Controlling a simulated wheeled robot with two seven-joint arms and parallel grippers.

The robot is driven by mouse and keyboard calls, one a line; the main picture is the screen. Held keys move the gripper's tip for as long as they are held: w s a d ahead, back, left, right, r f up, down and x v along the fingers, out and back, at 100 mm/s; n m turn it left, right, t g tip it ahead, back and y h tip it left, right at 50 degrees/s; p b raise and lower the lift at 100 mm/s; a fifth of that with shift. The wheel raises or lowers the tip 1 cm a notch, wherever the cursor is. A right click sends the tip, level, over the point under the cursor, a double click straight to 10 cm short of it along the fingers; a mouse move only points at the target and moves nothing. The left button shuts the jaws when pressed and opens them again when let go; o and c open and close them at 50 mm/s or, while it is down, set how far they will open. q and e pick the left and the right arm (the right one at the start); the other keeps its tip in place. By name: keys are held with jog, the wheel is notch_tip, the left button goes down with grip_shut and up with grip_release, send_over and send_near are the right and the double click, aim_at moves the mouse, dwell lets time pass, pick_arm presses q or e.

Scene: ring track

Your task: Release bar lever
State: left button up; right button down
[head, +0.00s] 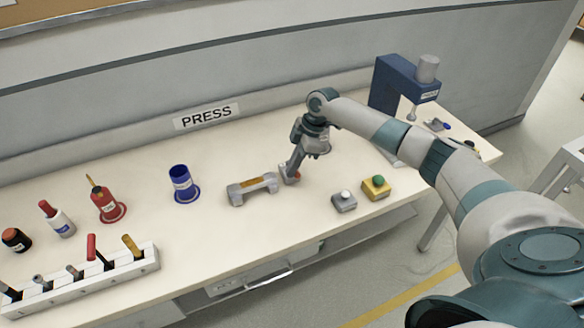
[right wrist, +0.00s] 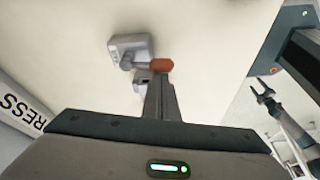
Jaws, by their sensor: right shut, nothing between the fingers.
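A small grey lever block (right wrist: 126,46) with a short arm and a red-orange knob (right wrist: 161,65) shows in the right wrist view. My right gripper (right wrist: 158,78) is shut and empty, with its fingertips right at the knob; I cannot tell whether they touch. In the head view the right gripper (head: 291,176) points down at the bench, with a bit of red at its tip, and hides most of the lever. What looks like my left gripper (right wrist: 264,95) shows small at the right of the right wrist view, its fingers apart; it is not in the head view.
A grey bar fixture (head: 252,188) lies just left of the right gripper. A grey button box (head: 344,201) and a yellow box (head: 376,187) with a green button stand to the right. A blue press (head: 389,78) is behind my right arm. Bottles and a tool rack (head: 80,283) are left.

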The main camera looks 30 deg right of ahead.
jog(key=shift+a, duration=0.1)
notch_tip(320, 180, up, 10)
jog(key=b, duration=0.1)
dwell(0.8)
jog(key=shift+a, duration=0.1)
dwell(0.4)
